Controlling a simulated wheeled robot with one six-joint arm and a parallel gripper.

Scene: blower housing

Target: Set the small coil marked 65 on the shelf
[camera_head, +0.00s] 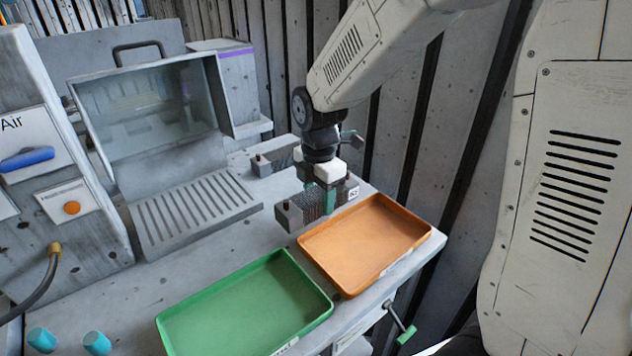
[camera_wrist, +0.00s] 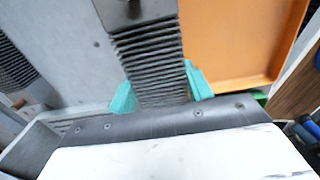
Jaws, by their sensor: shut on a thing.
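A grey finned coil with plain end blocks (camera_head: 291,216) is between the teal fingertips of my gripper (camera_head: 320,200), beside the orange tray. A small white tag shows on its right end, but I cannot read the number surely. In the wrist view the ribbed coil (camera_wrist: 148,50) runs up from between the teal fingertips (camera_wrist: 160,92), which are shut on it. I cannot tell whether it touches the bench. A second similar grey block (camera_head: 275,160) lies farther back, partly hidden. No surface is clearly marked as the shelf.
An orange tray (camera_head: 365,243) and a green tray (camera_head: 245,308) stand empty at the bench front. A slatted grate (camera_head: 195,210) lies before a glass-fronted box (camera_head: 150,108). Two teal knobs (camera_head: 97,343) are front left. Bare bench lies between grate and trays.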

